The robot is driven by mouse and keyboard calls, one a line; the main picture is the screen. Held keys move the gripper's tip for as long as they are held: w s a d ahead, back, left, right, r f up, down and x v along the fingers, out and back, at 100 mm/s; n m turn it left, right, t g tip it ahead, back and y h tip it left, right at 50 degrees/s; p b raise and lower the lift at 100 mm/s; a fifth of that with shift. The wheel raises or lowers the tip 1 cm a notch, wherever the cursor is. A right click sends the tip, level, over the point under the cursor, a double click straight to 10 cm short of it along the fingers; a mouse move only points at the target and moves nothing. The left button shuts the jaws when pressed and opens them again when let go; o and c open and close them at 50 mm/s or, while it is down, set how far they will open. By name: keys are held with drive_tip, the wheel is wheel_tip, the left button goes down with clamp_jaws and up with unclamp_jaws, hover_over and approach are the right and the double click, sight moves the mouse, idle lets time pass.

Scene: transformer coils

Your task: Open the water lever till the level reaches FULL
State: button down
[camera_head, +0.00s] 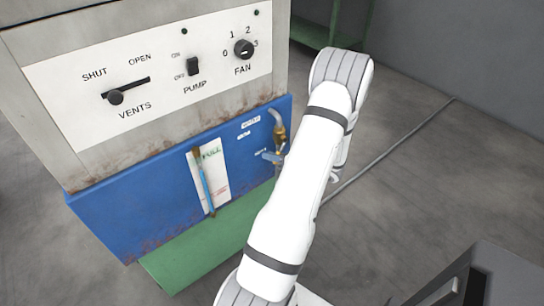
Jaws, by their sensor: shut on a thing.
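A blue lever (268,156) sits beside a brass valve (280,133) on the right part of the blue tank front (130,222). The lever points left, roughly level, and its right end is hidden by my arm. A white level gauge plate (220,180) carries green FULL lettering near its top and red lettering lower down. The thin gauge tube (206,188) looks blue in its lower part and brownish above; the blue seems to end below FULL. My gripper is hidden behind my white arm, so its hold on the lever does not show.
The panel above has a VENTS slider (116,96) toward SHUT, a PUMP switch (193,67) and a FAN knob (244,49). A green base (200,250) lies below the tank. A cable (390,150) runs across open floor at right; a dark box (500,275) stands lower right.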

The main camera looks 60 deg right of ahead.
drive_tip(key=shift+f, duration=0.15)
drive_tip(key=c, duration=1.3)
unclamp_jaws()
drive_tip(key=shift+s, duration=0.15)
drive_tip(key=shift+c, duration=0.2)
drive_tip(key=shift+d, duration=0.1)
drive_tip(key=shift+r, duration=0.2)
